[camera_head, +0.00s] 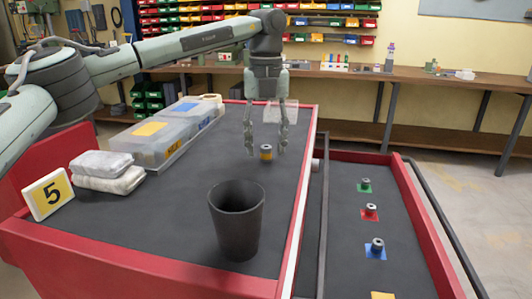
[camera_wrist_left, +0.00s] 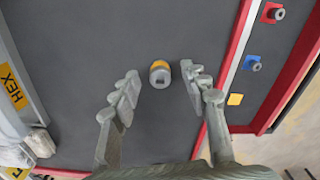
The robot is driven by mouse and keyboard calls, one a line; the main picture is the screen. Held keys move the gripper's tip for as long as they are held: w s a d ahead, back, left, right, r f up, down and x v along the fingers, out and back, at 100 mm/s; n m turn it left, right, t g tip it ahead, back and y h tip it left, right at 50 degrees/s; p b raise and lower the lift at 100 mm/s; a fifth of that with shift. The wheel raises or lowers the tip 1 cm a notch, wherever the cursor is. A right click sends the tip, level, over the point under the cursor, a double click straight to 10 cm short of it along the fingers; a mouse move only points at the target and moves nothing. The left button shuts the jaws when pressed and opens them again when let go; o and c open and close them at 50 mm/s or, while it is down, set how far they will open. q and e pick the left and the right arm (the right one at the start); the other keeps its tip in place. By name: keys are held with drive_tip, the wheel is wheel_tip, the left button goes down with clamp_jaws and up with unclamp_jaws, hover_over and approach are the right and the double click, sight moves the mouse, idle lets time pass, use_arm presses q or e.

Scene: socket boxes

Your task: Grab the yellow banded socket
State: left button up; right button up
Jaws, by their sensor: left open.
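The yellow banded socket (camera_head: 266,152) stands on the dark table top in the head view. It also shows in the left wrist view (camera_wrist_left: 160,75) as a grey socket with a yellow band and a dark square hole. My left gripper (camera_head: 266,150) points down over it, with its fingers apart. In the wrist view the fingertips of this gripper (camera_wrist_left: 161,84) are spread to either side of the socket, with a gap on each side, and nothing is held. My right gripper is in neither view.
A dark cup (camera_head: 237,222) stands in front.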

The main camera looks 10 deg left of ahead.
use_arm(q)
clamp_jaws()
